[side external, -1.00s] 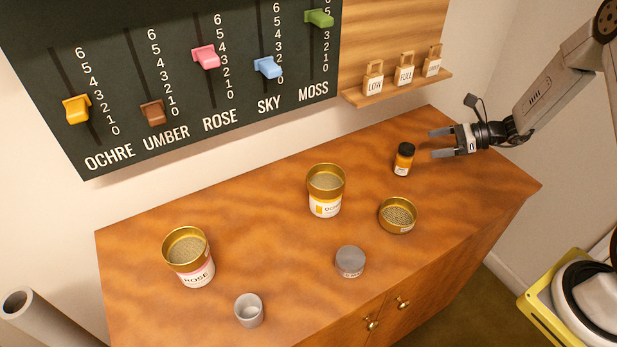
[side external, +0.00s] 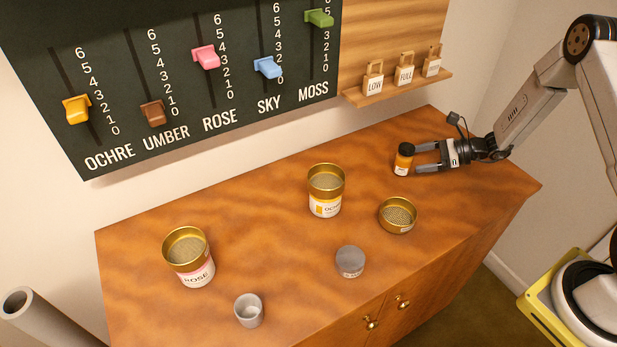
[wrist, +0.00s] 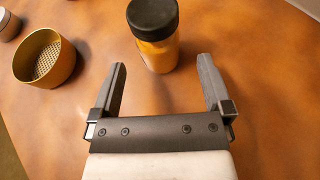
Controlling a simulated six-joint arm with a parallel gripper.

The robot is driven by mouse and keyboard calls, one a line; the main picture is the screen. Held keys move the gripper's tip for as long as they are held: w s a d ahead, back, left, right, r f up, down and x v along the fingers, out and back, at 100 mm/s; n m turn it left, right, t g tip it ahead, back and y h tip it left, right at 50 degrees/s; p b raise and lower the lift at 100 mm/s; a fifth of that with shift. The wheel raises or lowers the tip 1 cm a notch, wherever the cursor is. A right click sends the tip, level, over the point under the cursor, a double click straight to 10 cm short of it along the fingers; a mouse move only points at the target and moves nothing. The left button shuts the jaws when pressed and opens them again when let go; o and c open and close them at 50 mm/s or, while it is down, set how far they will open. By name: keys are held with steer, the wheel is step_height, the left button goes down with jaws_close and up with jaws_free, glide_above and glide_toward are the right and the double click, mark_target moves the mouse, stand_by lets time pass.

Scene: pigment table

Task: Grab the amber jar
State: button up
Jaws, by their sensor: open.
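The amber jar (side external: 403,161) has a black lid and a pale label and stands upright on the wooden cabinet top, right of the middle. In the wrist view the jar (wrist: 155,50) stands just beyond the fingertips, centred a little left of the middle of the gap. My gripper (side external: 417,158) is open, low over the tabletop, to the right of the jar and pointing at it. In the wrist view my gripper (wrist: 162,68) has its two fingers apart with nothing between them.
A gold sieve (side external: 397,229) sits in front of the jar and shows in the wrist view (wrist: 35,72).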

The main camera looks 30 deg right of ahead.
mark_target(406, 154)
steer(key=shift+x, duration=2.6)
steer(key=c, duration=1.3)
steer(key=shift+r, duration=0.25)
steer(key=shift+c, duration=0.2)
steer(key=shift+r, duration=0.85)
steer(key=s+a+r, duration=0.2)
steer(key=s+r, duration=0.9)
steer(key=s, duration=0.3)
